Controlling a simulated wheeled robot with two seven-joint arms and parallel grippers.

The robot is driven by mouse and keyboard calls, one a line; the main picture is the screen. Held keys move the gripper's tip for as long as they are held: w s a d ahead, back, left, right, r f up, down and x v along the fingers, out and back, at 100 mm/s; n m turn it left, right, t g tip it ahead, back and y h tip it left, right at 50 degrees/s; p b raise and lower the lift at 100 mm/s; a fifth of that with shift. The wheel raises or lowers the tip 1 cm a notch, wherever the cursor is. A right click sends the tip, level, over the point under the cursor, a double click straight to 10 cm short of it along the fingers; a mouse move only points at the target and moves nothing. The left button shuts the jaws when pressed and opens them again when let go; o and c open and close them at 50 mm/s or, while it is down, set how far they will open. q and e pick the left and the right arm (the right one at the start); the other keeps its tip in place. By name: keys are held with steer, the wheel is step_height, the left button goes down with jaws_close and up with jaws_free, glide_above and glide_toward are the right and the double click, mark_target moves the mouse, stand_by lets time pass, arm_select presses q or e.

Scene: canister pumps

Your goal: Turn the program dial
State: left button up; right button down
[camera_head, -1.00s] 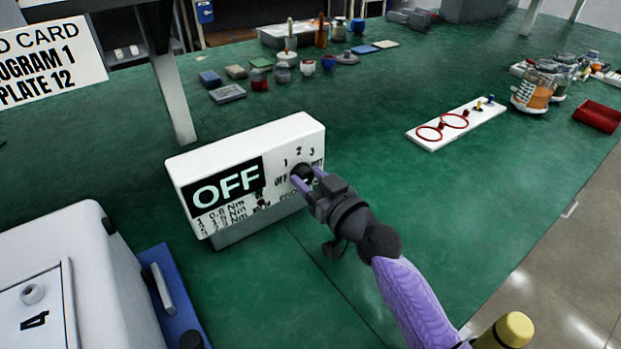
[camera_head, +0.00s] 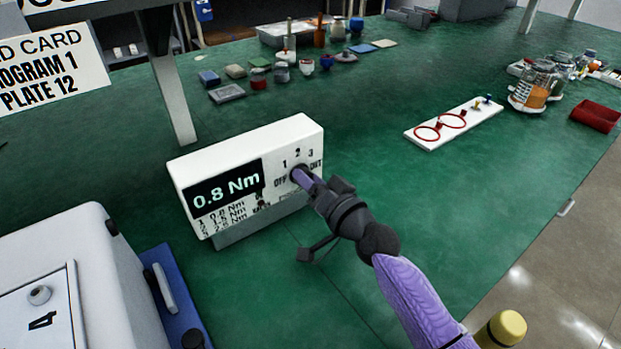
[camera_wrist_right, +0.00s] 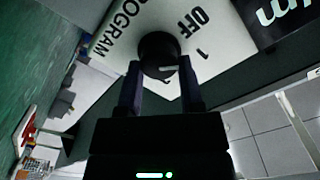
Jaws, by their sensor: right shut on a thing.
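The white program box (camera_head: 285,135) stands on the green bench in the middle of the head view. Its black display (camera_head: 226,188) reads 0.8 Nm. My right gripper (camera_head: 305,177) is at the dark, round program dial (camera_head: 298,171) on the right of the box's front, and partly hides it. In the right wrist view, my right gripper's fingers (camera_wrist_right: 160,85) are shut on the dial (camera_wrist_right: 158,50), one on each side. A short pale mark shows on the dial's face, on the side near the printed 1. My left gripper is in neither view.
A card (camera_head: 50,52) at the upper left reads program 1, plate 12. A white case (camera_head: 70,245) stands at the lower left. A white board with red rings (camera_head: 475,112), jars (camera_head: 533,88) and a red bin (camera_head: 596,115) lie right. The bench around the box is mostly clear.

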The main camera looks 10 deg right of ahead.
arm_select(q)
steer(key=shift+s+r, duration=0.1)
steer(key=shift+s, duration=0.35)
arm_select(e)
steer(key=shift+m, duration=0.6)
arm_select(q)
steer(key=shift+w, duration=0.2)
arm_select(e)
steer(key=c, duration=0.5)
jaws_free()
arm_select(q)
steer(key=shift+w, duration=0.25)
arm_select(e)
steer(key=shift+o, duration=1.3)
arm_select(q)
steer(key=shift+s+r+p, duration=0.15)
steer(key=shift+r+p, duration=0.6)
steer(key=shift+p, duration=0.05)
arm_select(e)
steer(key=v, duration=1)
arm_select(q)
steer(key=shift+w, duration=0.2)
